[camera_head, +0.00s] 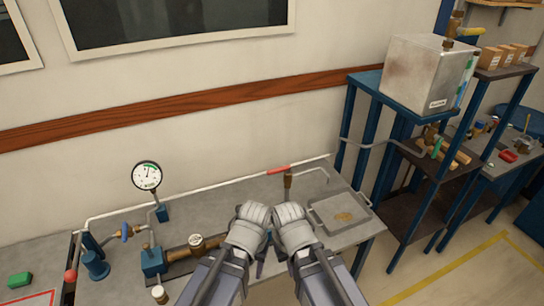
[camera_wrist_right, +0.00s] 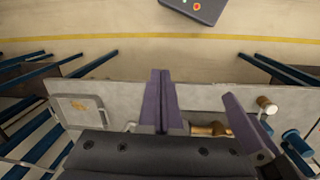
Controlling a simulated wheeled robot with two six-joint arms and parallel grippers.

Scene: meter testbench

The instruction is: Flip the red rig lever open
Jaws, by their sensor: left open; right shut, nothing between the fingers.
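A short red lever (camera_head: 278,170) lies nearly flat, in line with the grey pipe at the back of the bench. Its right end meets an upright brass valve (camera_head: 288,184). Both my grippers are in front of it, nearer to me and apart from it. My left gripper (camera_head: 262,256) is open and empty, its fingers partly hidden by the wrist. My right gripper is beside it, its fingers hidden behind its wrist in the head view; in the right wrist view its purple fingers (camera_wrist_right: 160,76) are shut with nothing between. The lever cannot be made out there.
A square tray (camera_head: 318,222) is at right. A shelf rack with a metal tank (camera_head: 423,75) stands farther right. My two wrists are close together.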

